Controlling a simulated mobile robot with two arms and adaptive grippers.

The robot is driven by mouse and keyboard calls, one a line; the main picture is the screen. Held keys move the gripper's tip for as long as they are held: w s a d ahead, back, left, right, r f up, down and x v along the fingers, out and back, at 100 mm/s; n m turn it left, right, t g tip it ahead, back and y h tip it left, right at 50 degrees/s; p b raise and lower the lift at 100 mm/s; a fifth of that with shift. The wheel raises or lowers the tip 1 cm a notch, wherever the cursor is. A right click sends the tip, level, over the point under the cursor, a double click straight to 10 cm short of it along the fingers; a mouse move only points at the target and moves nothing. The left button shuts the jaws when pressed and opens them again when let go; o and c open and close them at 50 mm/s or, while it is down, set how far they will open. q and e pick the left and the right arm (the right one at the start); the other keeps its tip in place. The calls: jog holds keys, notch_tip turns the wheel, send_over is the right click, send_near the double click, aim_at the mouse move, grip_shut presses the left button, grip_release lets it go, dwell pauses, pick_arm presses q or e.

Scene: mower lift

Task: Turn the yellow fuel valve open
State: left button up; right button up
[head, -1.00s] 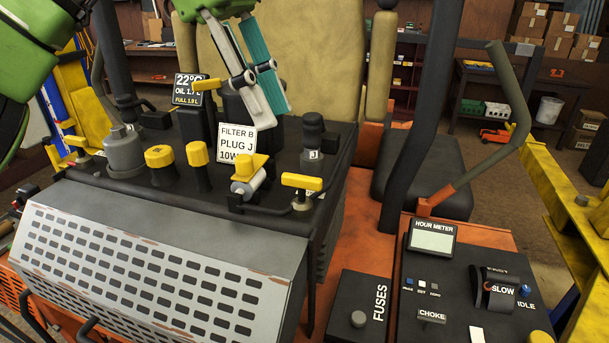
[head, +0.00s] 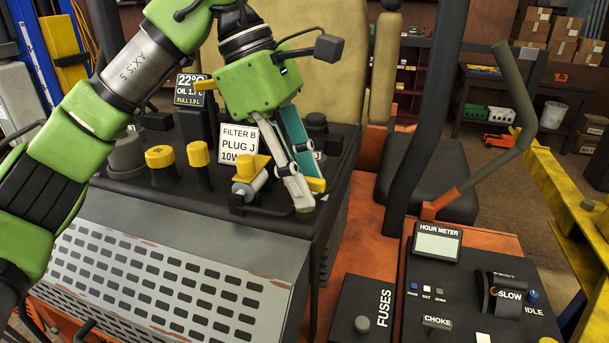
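The yellow fuel valve (head: 317,185) is a flat bar handle near the front right corner of the engine deck. Only its right end shows, beside the fingers; the rest is hidden behind them. My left gripper (head: 302,195) points down over the valve, one white and one teal finger on it or right in front of it. The fingers look close together, but I cannot tell whether they are closed on the handle. My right gripper is not in view.
Yellow caps (head: 160,157) and a white label card (head: 238,141) are further left. A dark post (head: 425,120) rises to the right, beside the control panel (head: 460,270).

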pick_arm(q)
grip_shut()
jog(key=shift+n+b, duration=0.55)
jog(key=shift+n, duration=0.05)
jog(key=shift+f+n+t+b, duration=0.1)
jog(key=shift+n+t+b, duration=0.6)
jog(key=shift+n+b, duration=0.3)
jog(key=n+t+b, duration=0.1)
jog(key=n+b, duration=0.1)
jog(key=n, duration=0.2)
jog(key=shift+n+t+b, duration=0.3)
jog(key=shift+n+t, duration=0.1)
jog(key=n+t+b, duration=0.1)
jog(key=n, duration=0.1)
jog(key=n+y+b, duration=0.1)
jog(key=n, duration=0.2)
jog(key=shift+t+b, duration=0.35)
jog(key=shift+t, duration=0.05)
jog(key=shift+r+n+t+y+b, duration=0.15)
jog(key=shift+n+y+b, duration=0.3)
jog(key=shift+n, duration=0.8)
jog(key=shift+r+n+t+y+b, duration=0.1)
jog(key=shift+n+t+y+b, duration=0.35)
jog(key=shift+n, duration=0.8)
